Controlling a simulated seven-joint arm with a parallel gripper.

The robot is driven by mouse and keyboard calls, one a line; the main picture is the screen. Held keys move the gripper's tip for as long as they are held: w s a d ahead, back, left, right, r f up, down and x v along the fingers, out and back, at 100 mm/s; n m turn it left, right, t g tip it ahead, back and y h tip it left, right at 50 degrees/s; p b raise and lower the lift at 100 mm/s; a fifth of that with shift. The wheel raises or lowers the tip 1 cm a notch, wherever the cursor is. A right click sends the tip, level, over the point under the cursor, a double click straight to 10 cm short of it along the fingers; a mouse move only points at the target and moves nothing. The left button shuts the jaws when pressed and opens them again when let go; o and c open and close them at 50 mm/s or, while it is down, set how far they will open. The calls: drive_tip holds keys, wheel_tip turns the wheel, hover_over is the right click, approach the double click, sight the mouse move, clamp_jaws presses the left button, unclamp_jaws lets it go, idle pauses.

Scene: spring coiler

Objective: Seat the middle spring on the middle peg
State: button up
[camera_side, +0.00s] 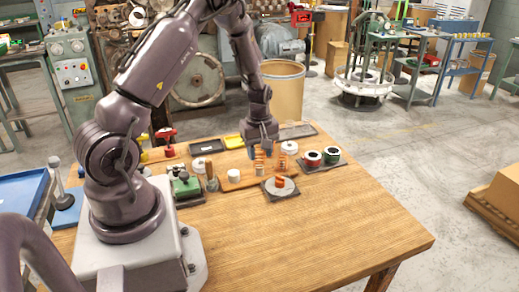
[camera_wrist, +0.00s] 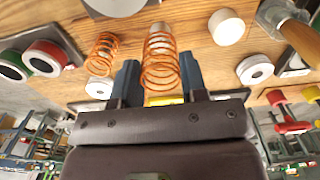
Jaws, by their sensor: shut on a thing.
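My gripper (camera_wrist: 160,78) is shut on a copper-coloured spring (camera_wrist: 160,66), the middle one, held upright between its blue-grey fingers. In the side view my gripper (camera_side: 260,151) and this spring (camera_side: 259,163) are over the wooden peg board (camera_side: 245,180). In the wrist view a pale peg top (camera_wrist: 157,28) shows at the spring's far end, partly behind the coils. I cannot tell whether the spring is around it. Another spring (camera_side: 283,163) stands to the right on the board, also in the wrist view (camera_wrist: 102,53). A white cylinder (camera_side: 233,175) stands to the left.
A grey disc (camera_side: 290,190) with an orange coil lies just in front of the board. A wooden-handled tool (camera_side: 212,184) and green device (camera_side: 186,187) stand left. The front tabletop is clear.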

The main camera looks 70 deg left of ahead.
drive_tip(key=shift+f, duration=1.45)
idle(1.0)
drive_tip(key=o, duration=1.1)
drive_tip(key=shift+o, duration=0.2)
drive_tip(key=shift+r, duration=5.6)
